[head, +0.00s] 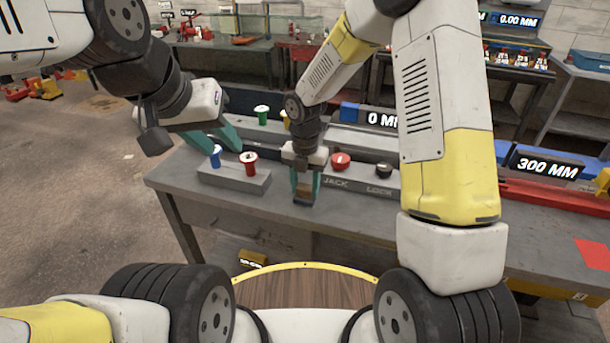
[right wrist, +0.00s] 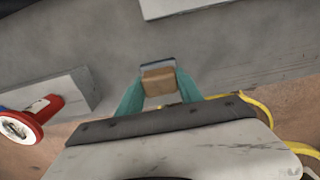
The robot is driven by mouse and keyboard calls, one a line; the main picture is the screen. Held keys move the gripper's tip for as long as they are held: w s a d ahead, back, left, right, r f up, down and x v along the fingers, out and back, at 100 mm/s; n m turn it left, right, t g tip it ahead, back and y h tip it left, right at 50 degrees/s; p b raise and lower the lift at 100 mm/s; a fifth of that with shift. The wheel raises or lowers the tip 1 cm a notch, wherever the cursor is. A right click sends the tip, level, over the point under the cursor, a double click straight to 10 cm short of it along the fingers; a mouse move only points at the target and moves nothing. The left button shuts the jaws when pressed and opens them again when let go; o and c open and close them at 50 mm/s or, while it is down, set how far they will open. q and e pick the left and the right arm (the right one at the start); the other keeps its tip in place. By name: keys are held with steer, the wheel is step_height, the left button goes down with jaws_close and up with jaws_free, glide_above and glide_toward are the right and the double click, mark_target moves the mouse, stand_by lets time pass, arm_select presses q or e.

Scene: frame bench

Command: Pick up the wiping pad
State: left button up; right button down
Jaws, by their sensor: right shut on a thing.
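The wiping pad (right wrist: 158,82) is a small tan block with a dark grey-blue layer along one side. It sits between the teal fingers of my right gripper (right wrist: 160,92), which is shut on it. In the head view the right gripper (head: 305,187) points down at the bench, with the brown pad (head: 304,196) between its fingertips. I cannot tell whether the pad touches the bench top.
The grey bench (head: 355,232) carries a grey block (head: 232,178) with blue and red spools (head: 250,162). A JACK/LOCK panel (head: 345,186) with red and black knobs stands right of my right gripper. A red rail (head: 550,197) lies farther right. The bench front is clear.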

mark_target(304, 188)
steer(key=shift+r, duration=0.45)
steer(key=r, duration=0.2)
steer(key=shift+s+a+r, duration=0.15)
steer(key=shift+s+r, duration=0.2)
steer(key=shift+r, duration=0.05)
steer(key=s+a, duration=0.2)
steer(key=s, duration=0.5)
steer(key=s+a+r, duration=0.1)
steer(key=s+a, duration=0.1)
steer(key=s, duration=0.5)
steer(key=shift+s+a+r, duration=0.15)
steer(key=shift+s+a, duration=0.15)
steer(key=shift+a, duration=0.05)
